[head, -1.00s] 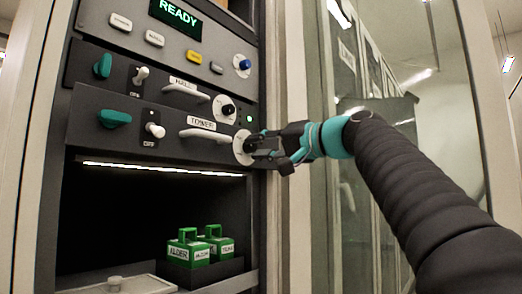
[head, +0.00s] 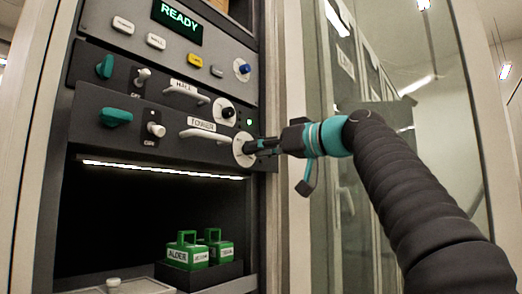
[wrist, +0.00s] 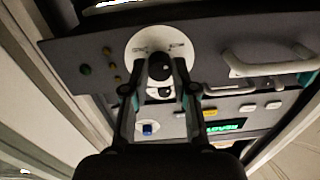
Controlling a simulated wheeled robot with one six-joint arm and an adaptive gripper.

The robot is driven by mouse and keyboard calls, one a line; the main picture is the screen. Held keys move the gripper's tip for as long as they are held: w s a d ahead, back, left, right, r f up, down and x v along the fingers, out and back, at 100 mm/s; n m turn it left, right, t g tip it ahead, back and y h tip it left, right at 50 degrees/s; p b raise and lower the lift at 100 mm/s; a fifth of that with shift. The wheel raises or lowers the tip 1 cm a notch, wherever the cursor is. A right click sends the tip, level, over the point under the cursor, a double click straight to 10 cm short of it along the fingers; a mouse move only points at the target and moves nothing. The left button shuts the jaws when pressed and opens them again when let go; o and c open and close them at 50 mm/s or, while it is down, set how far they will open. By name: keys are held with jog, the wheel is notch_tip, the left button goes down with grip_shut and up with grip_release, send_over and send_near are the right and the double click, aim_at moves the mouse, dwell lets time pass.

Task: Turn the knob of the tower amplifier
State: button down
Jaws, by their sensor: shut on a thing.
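The tower amplifier (head: 165,152) is the dark lower panel with a pull handle and a label reading TOWER. Its knob sits on a round white dial (head: 239,150) at the panel's right end. My gripper (head: 258,147) reaches in from the right and is shut on this knob, hiding most of it in the head view. In the wrist view, the picture is turned over; the dark knob (wrist: 160,65) shows between my fingertips (wrist: 160,72), in front of the white dial (wrist: 138,38). I cannot read the pointer's setting.
The hall amplifier (head: 155,88), with its own knob (head: 227,112), is just above. Higher is a panel with a green READY display (head: 176,16). Green boxes (head: 187,254) stand in the bay below. A glass door (head: 335,215) is at right.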

jog(key=shift+f+n, duration=0.1)
jog(key=shift+n, duration=0.4)
jog(key=c, duration=0.9)
grip_release()
jog(key=v, duration=1.2)
